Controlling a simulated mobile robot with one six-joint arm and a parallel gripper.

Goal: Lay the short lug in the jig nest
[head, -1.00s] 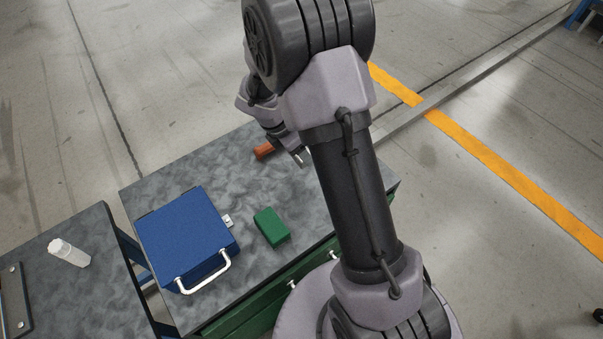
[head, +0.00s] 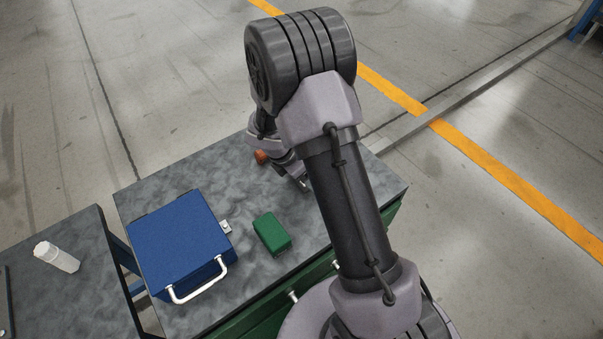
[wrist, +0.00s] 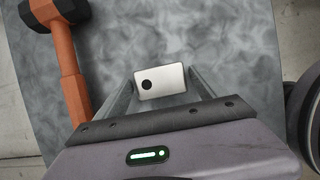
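The short lug (wrist: 170,80) is a bright metal plate with a dark round hole near one end. In the wrist view it sits between the two fingertips of my gripper (wrist: 160,84), which meet its two ends. My gripper appears shut on it, with the grey worktop behind. In the head view my gripper (head: 302,183) is over the right back part of the bench (head: 160,190), partly hidden by my arm. I cannot make out a jig nest in either current view.
An orange-handled hammer (wrist: 67,75) lies left of my gripper. A blue case (head: 180,240) and a green block (head: 271,232) are on the bench. A white bottle (head: 57,257) lies on the separate left table (head: 85,225). Bare worktop surrounds the green block.

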